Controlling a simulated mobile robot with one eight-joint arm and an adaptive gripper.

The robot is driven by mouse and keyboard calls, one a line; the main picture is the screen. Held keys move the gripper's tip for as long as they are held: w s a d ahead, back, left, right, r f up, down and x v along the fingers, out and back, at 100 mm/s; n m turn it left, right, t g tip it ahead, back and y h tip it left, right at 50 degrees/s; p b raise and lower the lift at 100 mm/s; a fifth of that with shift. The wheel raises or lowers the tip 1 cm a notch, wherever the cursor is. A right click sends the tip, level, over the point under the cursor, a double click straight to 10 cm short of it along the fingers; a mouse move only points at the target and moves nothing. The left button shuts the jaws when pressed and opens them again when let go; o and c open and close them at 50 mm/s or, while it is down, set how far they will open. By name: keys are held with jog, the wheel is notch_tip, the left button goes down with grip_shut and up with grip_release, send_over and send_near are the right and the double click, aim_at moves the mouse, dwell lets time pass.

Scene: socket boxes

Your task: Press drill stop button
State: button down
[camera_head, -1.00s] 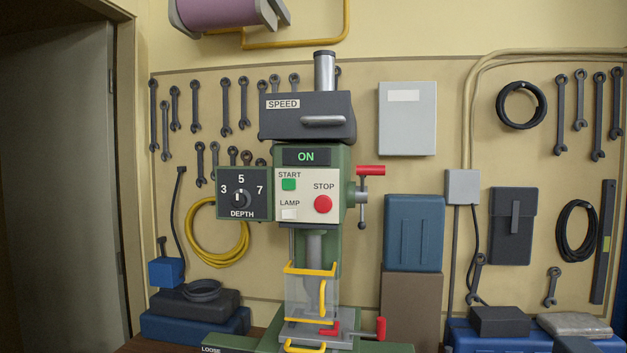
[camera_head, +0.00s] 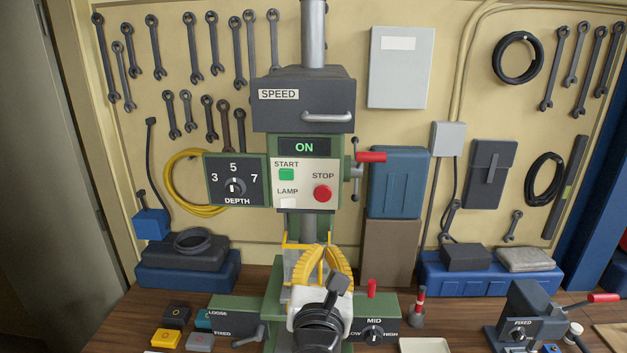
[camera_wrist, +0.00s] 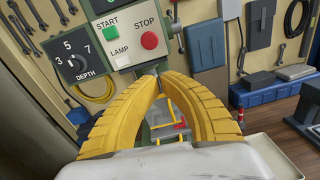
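The drill press stands in the middle of the head view. Its pale control panel carries a round red STOP button (camera_head: 322,194), with the green START button (camera_head: 286,174) to its left and the LAMP switch (camera_head: 288,203) below that. The display above (camera_head: 304,147) reads ON. My gripper (camera_head: 325,250) has yellow ribbed fingers, tips together and nothing between them. It is below the panel, in front of the drill's guard and chuck area, which it partly hides. In the wrist view the STOP button (camera_wrist: 149,40) is above the fingertips (camera_wrist: 162,76), apart from them.
A red-handled lever (camera_head: 370,156) sticks out right of the panel. The DEPTH dial (camera_head: 235,187) is on its left. Small boxes (camera_head: 166,338) lie on the bench at left, and a vise-like device (camera_head: 530,318) stands at right. Space directly before the panel is clear.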

aim_at(319, 208)
jog(key=shift+s+a+r+n+t+y, duration=0.1)
jog(key=shift+a+r+n+t+y, duration=0.2)
jog(key=shift+a+r+n, duration=0.4)
jog(key=w, duration=1.4)
jog(key=shift+d+p, duration=0.25)
jog(key=shift+p, duration=0.15)
